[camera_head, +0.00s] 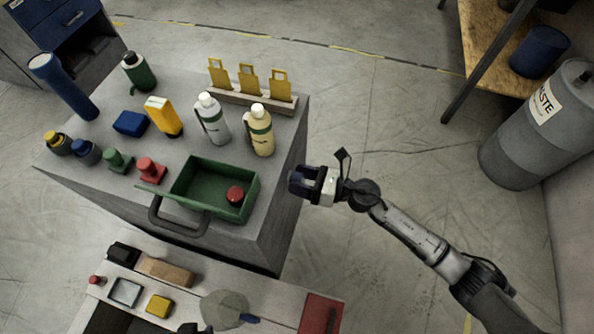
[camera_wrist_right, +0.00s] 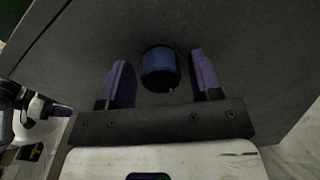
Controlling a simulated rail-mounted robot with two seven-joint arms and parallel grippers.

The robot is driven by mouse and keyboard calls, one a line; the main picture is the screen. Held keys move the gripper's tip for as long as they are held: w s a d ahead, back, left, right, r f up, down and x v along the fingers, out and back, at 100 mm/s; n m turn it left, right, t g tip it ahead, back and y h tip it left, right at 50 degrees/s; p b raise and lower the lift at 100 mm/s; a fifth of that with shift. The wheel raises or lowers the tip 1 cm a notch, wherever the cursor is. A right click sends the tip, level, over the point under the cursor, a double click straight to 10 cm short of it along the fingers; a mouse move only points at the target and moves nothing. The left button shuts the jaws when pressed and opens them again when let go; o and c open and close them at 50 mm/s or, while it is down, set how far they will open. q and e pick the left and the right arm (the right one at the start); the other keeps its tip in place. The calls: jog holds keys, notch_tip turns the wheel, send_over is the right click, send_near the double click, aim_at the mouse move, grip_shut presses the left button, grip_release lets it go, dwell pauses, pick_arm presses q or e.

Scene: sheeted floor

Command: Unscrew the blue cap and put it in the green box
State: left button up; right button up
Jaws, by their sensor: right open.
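The blue cap (camera_wrist_right: 160,70) sticks out of a dark grey face in the right wrist view. My right gripper (camera_wrist_right: 163,82) is open, with one purple finger on each side of the cap and a gap to both. In the head view my right gripper (camera_head: 300,182) is beside the right side of the grey cabinet; the cap is hidden there. The green box (camera_head: 257,188) stands open on the cabinet top near its front right, with a red round cap (camera_head: 235,194) inside. What looks like my left gripper (camera_wrist_right: 48,108) shows small at the left of the wrist view; its jaws are unclear.
The cabinet top (camera_head: 215,160) holds two bottles, a yellow tool (camera_head: 163,116), a blue block (camera_head: 130,123) and several small parts. A lower bench (camera_head: 200,285) with loose items is in front. A grey waste drum (camera_head: 520,140) stands at right. Floor right of the cabinet is clear.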

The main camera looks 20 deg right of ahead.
jog(key=m+p, duration=0.2)
jog(key=m, duration=0.1)
jog(key=m+p, duration=0.3)
jog(key=m, duration=0.1)
jog(key=m+p, duration=0.3)
jog(key=m, duration=0.1)
jog(key=shift+r, duration=0.35)
jog(key=m, duration=0.1)
jog(key=m+p, duration=0.1)
jog(key=shift+f+m, duration=0.2)
jog(key=shift+m, duration=0.1)
pick_arm(q)
notch_tip(320, 180, up, 11)
pick_arm(e)
jog(key=shift+f+m, duration=0.15)
jog(key=shift+m, duration=0.15)
pick_arm(q)
jog(key=shift+d+f, duration=0.1)
pick_arm(e)
jog(key=shift+c, duration=0.2)
